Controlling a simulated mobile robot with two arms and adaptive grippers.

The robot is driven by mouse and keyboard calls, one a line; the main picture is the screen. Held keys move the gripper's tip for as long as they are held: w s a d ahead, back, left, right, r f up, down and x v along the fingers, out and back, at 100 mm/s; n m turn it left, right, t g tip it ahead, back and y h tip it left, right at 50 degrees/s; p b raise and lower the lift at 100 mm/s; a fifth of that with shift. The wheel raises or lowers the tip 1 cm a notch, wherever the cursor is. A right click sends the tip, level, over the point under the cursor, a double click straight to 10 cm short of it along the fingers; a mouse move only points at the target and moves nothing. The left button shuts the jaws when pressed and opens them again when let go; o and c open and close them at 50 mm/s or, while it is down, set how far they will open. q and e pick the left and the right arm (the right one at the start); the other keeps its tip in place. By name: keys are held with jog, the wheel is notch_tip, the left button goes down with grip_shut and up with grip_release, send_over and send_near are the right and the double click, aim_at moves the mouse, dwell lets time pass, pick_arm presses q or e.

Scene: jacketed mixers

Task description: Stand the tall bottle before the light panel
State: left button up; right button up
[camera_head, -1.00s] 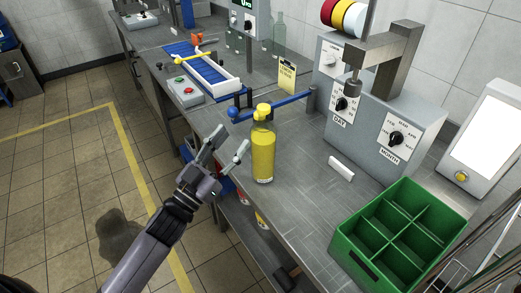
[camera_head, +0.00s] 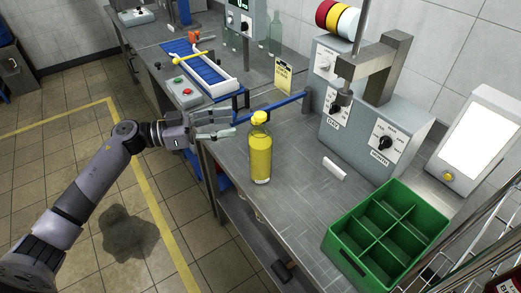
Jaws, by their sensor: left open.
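The tall bottle (camera_head: 260,155), filled yellow with a yellow cap, stands upright near the front edge of the grey metal bench (camera_head: 292,205). The light panel (camera_head: 487,140), a bright white screen in a grey housing, stands at the right end of the bench. My left gripper (camera_head: 232,122) is open and empty, to the left of the bottle near its cap. Its fingers point right toward the bottle, and I cannot tell how far apart they are in depth. My right gripper is not in view.
A green divided crate (camera_head: 338,244) sits at the bench's front right. A grey machine with dials (camera_head: 362,128) stands behind, with a small white block (camera_head: 334,168) before it. A blue bar (camera_head: 278,104) runs behind the bottle. A wire rack (camera_head: 470,235) is at lower right.

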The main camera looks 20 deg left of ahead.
aim_at(260, 119)
pick_arm(q)
jog(key=p+x, duration=0.2)
jog(key=x, duration=0.6)
jog(key=shift+w+d+r+p, duration=0.1)
jog(key=shift+d+p, duration=0.1)
jog(key=shift+p, duration=0.1)
jog(key=shift+w+d, duration=0.25)
jog(key=shift+d, duration=0.15)
jog(key=shift+a, duration=0.1)
jog(key=shift+s, duration=0.1)
jog(key=shift+c, duration=0.6)
grip_shut()
